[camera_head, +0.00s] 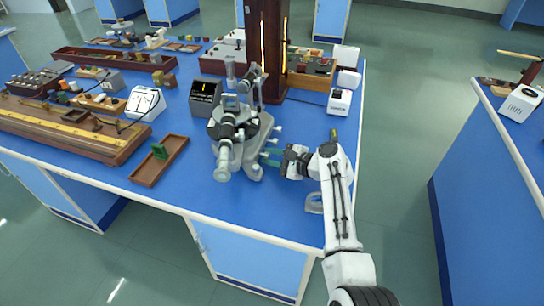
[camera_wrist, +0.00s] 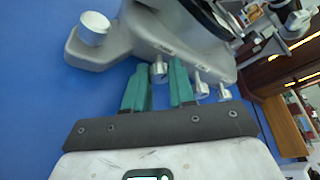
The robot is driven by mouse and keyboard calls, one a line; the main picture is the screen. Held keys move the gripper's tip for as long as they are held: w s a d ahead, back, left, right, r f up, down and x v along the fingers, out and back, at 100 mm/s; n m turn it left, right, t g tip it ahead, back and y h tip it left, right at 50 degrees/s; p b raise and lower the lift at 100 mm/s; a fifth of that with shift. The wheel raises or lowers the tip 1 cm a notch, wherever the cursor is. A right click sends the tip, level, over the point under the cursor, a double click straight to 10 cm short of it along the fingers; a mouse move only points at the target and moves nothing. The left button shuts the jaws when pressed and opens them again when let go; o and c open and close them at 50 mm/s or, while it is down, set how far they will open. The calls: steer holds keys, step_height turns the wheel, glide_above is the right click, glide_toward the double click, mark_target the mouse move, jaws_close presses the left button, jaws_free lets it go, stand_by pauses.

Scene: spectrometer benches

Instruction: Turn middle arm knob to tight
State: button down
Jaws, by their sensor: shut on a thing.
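The grey spectrometer (camera_head: 248,158) stands on the blue bench top, with small silver knobs on its right side. In the wrist view, its grey body (camera_wrist: 170,38) carries several small silver knobs with labels too small to read. My gripper (camera_head: 266,157) comes from the right, low at the spectrometer's side. In the wrist view, the green fingers of my gripper (camera_wrist: 166,75) are on either side of the leftmost small knob (camera_wrist: 159,71) and shut on it. Two other small knobs (camera_wrist: 201,87) (camera_wrist: 224,92) are to the right of the fingers. Which knob is the middle arm one I cannot tell.
A larger round foot screw (camera_wrist: 94,28) is at the left of the wrist view. A clear ring-like object (camera_head: 314,203) lies near my arm. A wooden tray (camera_head: 160,163) lies left of the spectrometer. A dark lamp column (camera_head: 265,50) stands behind. The bench's front edge is close.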

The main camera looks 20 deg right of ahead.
steer(key=shift+r, duration=0.1)
steer(key=m+g+p, duration=0.1)
steer(key=m+p, duration=0.1)
steer(key=p, duration=0.1)
steer(key=shift+d+r, duration=0.1)
steer(key=shift+r, duration=0.1)
steer(key=m+g, duration=0.1)
steer(key=m+y+p, duration=0.1)
steer(key=m, duration=0.1)
steer(key=shift+w+f+g+p, duration=0.2)
steer(key=shift+g+p, duration=0.1)
steer(key=shift+g, duration=0.1)
steer(key=shift+d+f+m+g+y+b, duration=0.15)
steer(key=shift+m+g+y+b, duration=0.5)
steer(key=shift+m+b, duration=0.4)
steer(key=shift+m+g+y+b, duration=0.35)
steer(key=shift+m+g+b, duration=0.3)
steer(key=shift+m+b, duration=0.45)
steer(key=c, duration=1.2)
jaws_free()
